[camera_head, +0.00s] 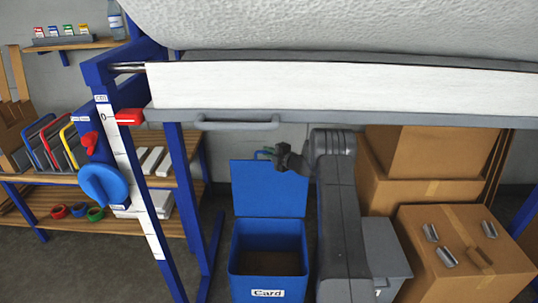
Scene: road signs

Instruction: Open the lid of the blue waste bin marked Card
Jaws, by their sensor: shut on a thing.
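The blue waste bin (267,250) marked Card stands on the floor below the table, with its white label on the front. Its blue lid (268,190) is raised, standing about upright at the back of the bin, and the dark inside shows. A small blue-green handle (263,153) shows at the lid's top edge. My gripper (278,154) is at that top edge, shut on the handle. The fingertips are small and dark, so the exact grip is hard to make out.
A grey bin (385,260) stands right of my arm. Cardboard boxes (465,255) fill the right side. A blue table frame (180,190) with a red slider (130,117) stands left. The grey bar handle (237,124) and table edge (330,117) lie above my gripper.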

